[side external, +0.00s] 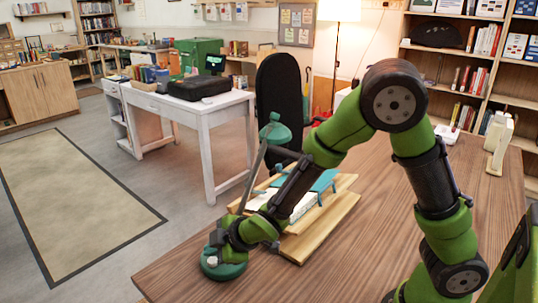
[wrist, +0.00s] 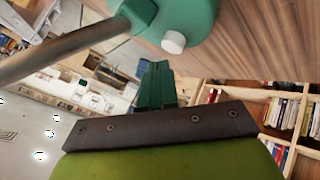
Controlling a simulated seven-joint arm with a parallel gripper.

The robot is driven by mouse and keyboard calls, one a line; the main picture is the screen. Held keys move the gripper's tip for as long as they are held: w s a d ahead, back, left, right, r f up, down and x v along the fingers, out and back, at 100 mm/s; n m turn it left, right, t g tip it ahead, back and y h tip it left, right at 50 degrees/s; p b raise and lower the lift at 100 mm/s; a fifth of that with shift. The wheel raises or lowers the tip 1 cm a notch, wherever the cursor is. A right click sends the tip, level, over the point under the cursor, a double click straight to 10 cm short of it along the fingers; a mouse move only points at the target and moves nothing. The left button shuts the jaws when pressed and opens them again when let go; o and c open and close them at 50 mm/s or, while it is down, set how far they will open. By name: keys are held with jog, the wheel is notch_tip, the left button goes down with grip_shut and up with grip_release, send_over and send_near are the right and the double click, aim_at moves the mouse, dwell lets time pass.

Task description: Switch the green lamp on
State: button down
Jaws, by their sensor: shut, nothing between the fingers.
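The green lamp stands near the front left edge of the wooden table. Its round base (side external: 224,270) is at the lower left, and a grey stem rises from it to a green head (side external: 275,131). No glow shows from the head. In the wrist view, the lamp base (wrist: 190,22) is at the top, with a white knob (wrist: 173,42) on its side. My gripper (side external: 213,245) is low, right by the base. In the wrist view, my gripper (wrist: 156,84) is shut and empty, its fingers just below the knob; I cannot tell whether they touch.
A white device (side external: 497,137) stands at the table's far right. The middle right of the tabletop (side external: 375,225) is clear. A dark chair (side external: 280,100) is beyond the table.

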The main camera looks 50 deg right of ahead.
notch_tip(320, 180, up, 6)
dwell(0.5)
jog(key=m+g, duration=0.4)
jog(key=m, duration=0.3)
send_near(215, 262)
jog(key=s+r, duration=0.2)
jog(key=s, duration=0.2)
jog(key=s+d+r+m+t, duration=0.2)
jog(key=s+d+r+m, duration=0.6)
jog(key=s+d+r, duration=0.2)
jog(key=v, duration=0.3)
jog(key=shift+a, duration=0.3)
